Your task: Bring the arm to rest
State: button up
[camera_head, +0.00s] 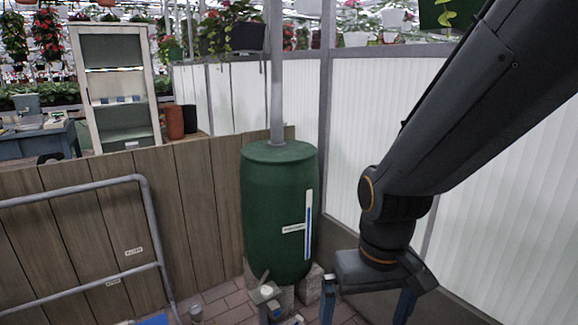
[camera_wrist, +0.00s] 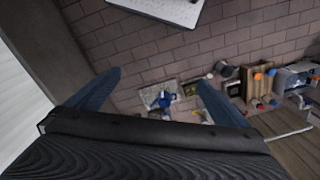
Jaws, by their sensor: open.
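My arm reaches in from the upper right in the head view, with my gripper (camera_head: 367,306) pointing down at its end. Its two blue fingers are apart, and their tips are cut off by the lower edge. In the wrist view my gripper (camera_wrist: 158,92) shows both blue fingers spread wide with nothing between them. The brick floor lies well below them.
A green barrel (camera_head: 280,212) stands on blocks left of my gripper. A white ribbed wall (camera_head: 510,180) is behind my arm. A metal rail (camera_head: 75,190) and wooden panels (camera_head: 185,210) are at the left. Several small items and a cardboard box (camera_wrist: 257,80) lie on the floor.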

jog(key=s+d+r+m+p, duration=0.1)
jog(key=s+d+r+p, duration=0.1)
jog(key=d+r+p, duration=0.4)
jog(key=shift+d+r+m+p, duration=0.15)
jog(key=shift+r+m+p, duration=0.15)
jog(key=shift+r+p, duration=0.8)
jog(key=shift+f, duration=0.3)
dwell(0.6)
